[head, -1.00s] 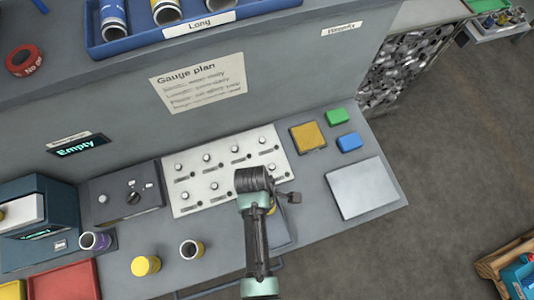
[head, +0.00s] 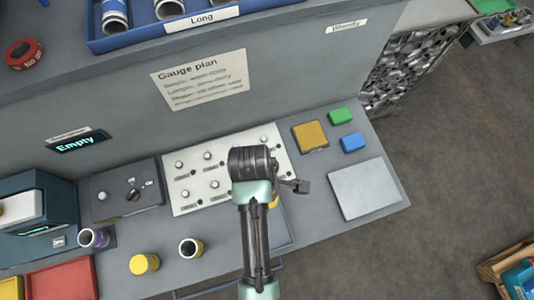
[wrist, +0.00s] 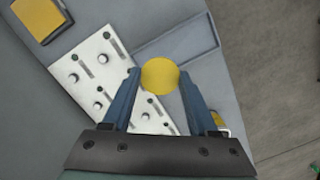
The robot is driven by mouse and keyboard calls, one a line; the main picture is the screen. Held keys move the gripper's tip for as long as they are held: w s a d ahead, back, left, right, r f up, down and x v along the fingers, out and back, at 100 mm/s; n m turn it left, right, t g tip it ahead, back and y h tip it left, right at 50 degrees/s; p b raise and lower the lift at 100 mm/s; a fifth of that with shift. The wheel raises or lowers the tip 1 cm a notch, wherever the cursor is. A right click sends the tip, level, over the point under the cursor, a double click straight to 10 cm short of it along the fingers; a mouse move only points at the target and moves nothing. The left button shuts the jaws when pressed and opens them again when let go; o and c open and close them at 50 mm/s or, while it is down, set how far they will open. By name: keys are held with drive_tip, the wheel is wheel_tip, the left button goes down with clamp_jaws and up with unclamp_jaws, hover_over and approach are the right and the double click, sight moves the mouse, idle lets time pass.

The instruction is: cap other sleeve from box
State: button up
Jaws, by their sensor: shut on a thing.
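My gripper (wrist: 160,84) is shut on a round yellow cap (wrist: 160,75), held between its blue fingertips in the wrist view. In the head view my arm hides the fingers; a bit of yellow shows beside my wrist. An open, dark-mouthed sleeve with a yellow band (head: 190,248) stands on the bench to the left of my arm. Left of it stands a sleeve with a yellow top (head: 145,264). A purple-banded sleeve (head: 94,238) lies tilted by the dark machine. A shallow grey tray (wrist: 196,38) lies below the gripper; another yellow piece (wrist: 221,122) shows behind the right finger.
A white panel with knobs (head: 182,193) lies beside the arm. A yellow pad (head: 310,136), green block (head: 340,116), blue block (head: 353,142) and pale plate (head: 368,188) are to the right. A red bin (head: 62,280) is at the left. A blue rack (head: 150,30) stands above.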

drive_tip(key=shift+r, duration=0.2)
drive_tip(key=shift+r, duration=0.15)
drive_tip(key=shift+r+p, duration=2.15)
drive_tip(key=shift+p, duration=0.65)
